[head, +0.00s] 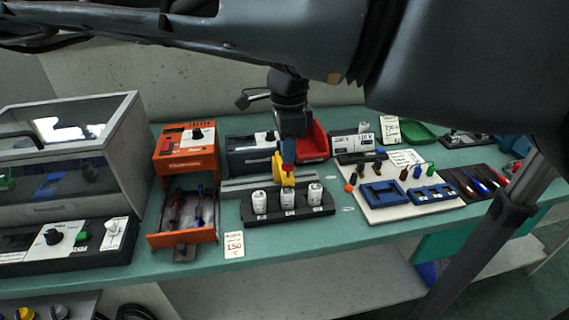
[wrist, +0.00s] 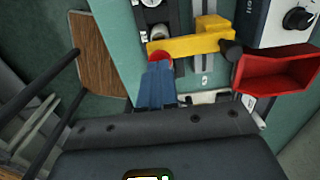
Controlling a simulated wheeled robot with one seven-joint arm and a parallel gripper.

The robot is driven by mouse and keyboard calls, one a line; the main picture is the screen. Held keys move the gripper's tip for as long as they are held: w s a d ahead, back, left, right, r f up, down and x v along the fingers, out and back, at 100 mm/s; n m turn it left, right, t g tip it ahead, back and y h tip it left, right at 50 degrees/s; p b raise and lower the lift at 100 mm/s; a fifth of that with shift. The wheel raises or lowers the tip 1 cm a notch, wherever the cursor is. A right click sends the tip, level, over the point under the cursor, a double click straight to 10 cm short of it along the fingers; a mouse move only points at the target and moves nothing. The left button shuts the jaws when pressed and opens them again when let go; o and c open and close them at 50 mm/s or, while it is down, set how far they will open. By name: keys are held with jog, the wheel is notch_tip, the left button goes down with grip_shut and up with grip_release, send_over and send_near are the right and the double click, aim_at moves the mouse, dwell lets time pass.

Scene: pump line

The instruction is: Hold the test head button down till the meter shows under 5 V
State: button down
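The yellow test head (head: 276,168) stands behind the black block with several white-capped cylinders. In the wrist view the yellow test head (wrist: 192,44) runs across the top, with a round red button (wrist: 160,57) at its left end. My gripper (head: 288,160) points down from above at the test head. In the wrist view my gripper (wrist: 158,68) shows blue fingers together, with nothing between them, their tips at the red button's edge. I cannot tell whether the button is pressed. A meter (head: 347,143) with a white face stands behind the white board; its reading is too small to be sure of.
The black block (head: 288,215) stands close in front of the test head. A red bin (head: 313,142) stands behind it, near my gripper. An orange drawer (head: 182,238) is open at left. The glass-fronted cabinet (head: 127,150) stands farther left. Bare bench shows at front centre.

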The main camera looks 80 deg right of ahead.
jog(key=shift+f+b, duration=0.3)
jog(key=shift+f, duration=0.85)
dwell(4.0)
jog(key=shift+r, duration=0.15)
jog(key=shift+r+p, duration=3.4)
jog(key=shift+r, duration=0.05)
